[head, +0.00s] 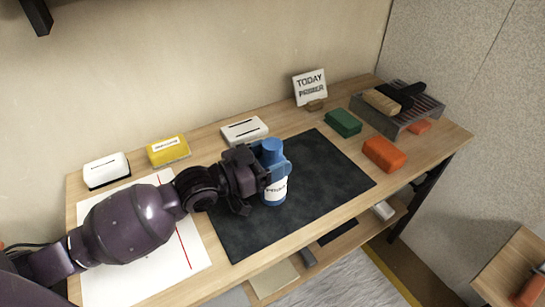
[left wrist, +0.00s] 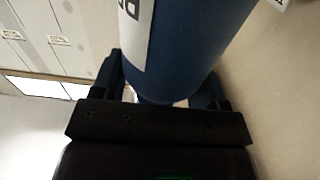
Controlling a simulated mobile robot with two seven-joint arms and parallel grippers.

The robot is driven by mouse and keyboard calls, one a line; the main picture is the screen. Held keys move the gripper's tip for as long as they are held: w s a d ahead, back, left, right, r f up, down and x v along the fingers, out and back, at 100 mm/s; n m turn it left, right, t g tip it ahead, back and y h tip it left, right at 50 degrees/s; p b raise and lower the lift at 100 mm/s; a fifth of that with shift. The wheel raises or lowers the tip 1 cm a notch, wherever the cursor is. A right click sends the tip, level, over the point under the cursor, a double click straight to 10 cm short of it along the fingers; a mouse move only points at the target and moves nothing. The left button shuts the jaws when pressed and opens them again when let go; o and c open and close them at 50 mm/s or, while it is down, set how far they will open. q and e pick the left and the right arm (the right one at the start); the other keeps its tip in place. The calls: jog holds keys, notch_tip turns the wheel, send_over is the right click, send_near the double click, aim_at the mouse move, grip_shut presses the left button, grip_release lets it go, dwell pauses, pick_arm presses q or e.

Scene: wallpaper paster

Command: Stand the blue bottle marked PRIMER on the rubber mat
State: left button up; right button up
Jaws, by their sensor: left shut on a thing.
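The blue bottle (head: 274,189) has a white label with dark lettering and a blue cap, and it looks upright. My left gripper (head: 268,172) is shut on its upper body. The bottle also fills the upper middle of the left wrist view (left wrist: 190,45), between the two fingers (left wrist: 165,85). The dark rubber mat (head: 325,180) lies on the table, and the bottle is over its left part. I cannot tell whether the bottle's base touches the mat. My right gripper is not in view.
A white sheet with a red line (head: 185,250) lies left of the mat. White (head: 106,170), yellow (head: 168,151) and white (head: 244,131) boxes line the back. A sign (head: 310,87), green block (head: 343,122), orange block (head: 384,154) and grey tray (head: 408,124) stand right. The mat's right part is clear.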

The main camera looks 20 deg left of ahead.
pick_arm(q)
jog(key=shift+f, duration=0.1)
jog(key=o, duration=1.1)
jog(key=shift+s+a, duration=0.15)
jog(key=p+v, duration=0.1)
jog(key=v, duration=1)
jog(key=shift+s, duration=0.3)
jog(key=shift+a, duration=0.15)
